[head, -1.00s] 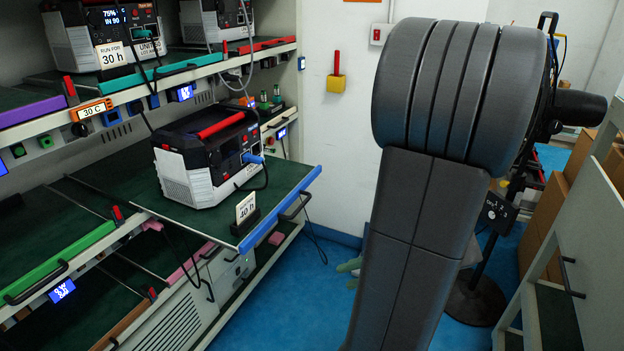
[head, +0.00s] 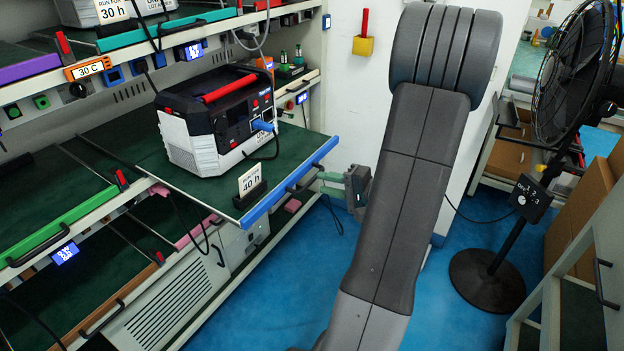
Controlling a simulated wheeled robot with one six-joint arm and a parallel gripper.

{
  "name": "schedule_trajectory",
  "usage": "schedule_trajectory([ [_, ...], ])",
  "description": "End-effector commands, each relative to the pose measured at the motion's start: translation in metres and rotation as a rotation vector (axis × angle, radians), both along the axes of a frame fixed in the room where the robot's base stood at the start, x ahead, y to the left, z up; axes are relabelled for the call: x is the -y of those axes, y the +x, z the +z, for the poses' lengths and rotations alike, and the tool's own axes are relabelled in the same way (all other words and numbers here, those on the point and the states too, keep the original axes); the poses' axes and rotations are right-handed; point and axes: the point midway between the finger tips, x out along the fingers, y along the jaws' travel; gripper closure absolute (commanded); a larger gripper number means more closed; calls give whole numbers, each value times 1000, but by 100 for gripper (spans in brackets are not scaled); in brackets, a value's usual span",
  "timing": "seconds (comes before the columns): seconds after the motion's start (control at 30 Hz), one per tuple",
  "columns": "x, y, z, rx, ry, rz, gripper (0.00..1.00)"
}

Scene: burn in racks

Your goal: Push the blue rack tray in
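The blue rack tray (head: 290,183) is pulled out from the middle shelf of the rack on the left, its blue front edge jutting over the aisle. A power station (head: 215,120) with a red handle and a blue plug stands on it. A "40 h" card (head: 250,186) in a black holder stands at the tray's front corner. A dark handle (head: 305,182) is on the blue edge. My gripper (head: 357,187) is partly in view just right of the tray's far end, behind my large grey arm. Its fingers are not clear, and contact with the tray cannot be told.
A green-fronted tray (head: 60,229) and a purple-fronted tray (head: 30,71) sit in the rack to the left. A black fan (head: 575,80) on a round base (head: 487,280) and a grey cabinet (head: 585,265) stand on the right. Blue floor (head: 290,290) is clear in front of the rack.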

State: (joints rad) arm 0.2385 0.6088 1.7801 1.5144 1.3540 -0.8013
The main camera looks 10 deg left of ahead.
Motion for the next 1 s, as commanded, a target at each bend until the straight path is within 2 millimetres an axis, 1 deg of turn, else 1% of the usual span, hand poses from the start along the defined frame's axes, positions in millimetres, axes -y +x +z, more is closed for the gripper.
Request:
schedule_trajectory([
  [0.03,-10,3,-1,-1,0,3,72],
  [0.1,-20,7,-4,-2,1,4,72],
  [0.3,-41,15,-8,1,0,1,72],
  [0.47,-46,17,-10,0,-1,0,72],
  [0.7,-47,17,-10,0,-1,-1,72],
  [0.73,-47,17,-10,0,-1,-1,76],
  [0.8,-47,17,-10,0,-1,-1,90],
  [0.87,-47,17,-10,0,-1,-1,100],
  [1.0,-46,17,-10,0,-1,-1,100],
])
